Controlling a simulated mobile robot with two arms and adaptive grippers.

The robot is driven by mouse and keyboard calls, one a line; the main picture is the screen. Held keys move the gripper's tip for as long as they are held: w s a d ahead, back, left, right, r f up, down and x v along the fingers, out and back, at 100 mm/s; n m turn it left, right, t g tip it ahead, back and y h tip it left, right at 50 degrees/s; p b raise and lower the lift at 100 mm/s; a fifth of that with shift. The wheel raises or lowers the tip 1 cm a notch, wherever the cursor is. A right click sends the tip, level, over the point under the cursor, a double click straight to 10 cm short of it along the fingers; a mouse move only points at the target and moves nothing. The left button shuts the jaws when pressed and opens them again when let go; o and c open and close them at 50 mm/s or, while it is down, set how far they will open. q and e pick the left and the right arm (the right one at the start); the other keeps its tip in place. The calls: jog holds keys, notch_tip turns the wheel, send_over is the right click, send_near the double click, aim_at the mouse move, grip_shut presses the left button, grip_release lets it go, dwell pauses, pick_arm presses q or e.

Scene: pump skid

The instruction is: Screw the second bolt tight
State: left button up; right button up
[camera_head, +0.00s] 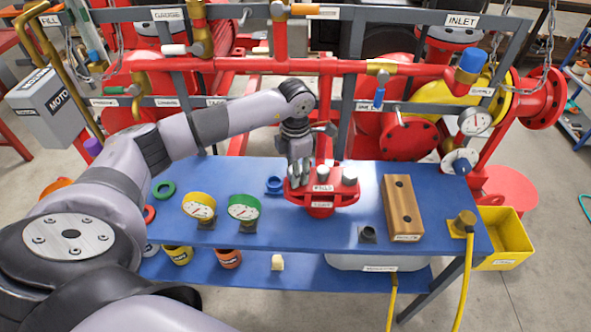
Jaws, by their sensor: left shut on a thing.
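A red flanged part (308,192) with white labels stands on the blue table, right of its middle. A grey bolt head (349,173) sticks up at its right side. My left gripper (299,173) points down at the left side of the red part. It is shut on what appears to be another bolt, mostly hidden by the fingers. How far that bolt sits in its hole cannot be seen. A wooden bolt block (403,208) with empty-looking dark holes stands to the right. My right gripper is not in view.
The blue table (285,230) also holds a yellow gauge (199,206), a green gauge (243,208), a blue ring (274,185) and a small dark fitting (368,234). Red pipes (260,66) and a grey frame stand behind. A yellow bin (503,238) is at the right.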

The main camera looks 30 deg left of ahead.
pick_arm(q)
jog(key=shift+f+m+b, duration=0.2)
jog(key=shift+m+b, duration=0.75)
jog(key=shift+m, duration=0.25)
jog(key=shift+c, duration=0.4)
jog(key=m+b, duration=0.2)
jog(key=m, duration=0.3)
jog(key=shift+b, duration=0.3)
jog(key=m+b, duration=0.2)
jog(key=m, duration=0.3)
jog(key=shift+b, duration=0.3)
jog(key=shift+r+m, duration=0.15)
jog(key=shift+m, duration=1.05)
jog(key=o, duration=1.3)
jog(key=shift+c, duration=0.2)
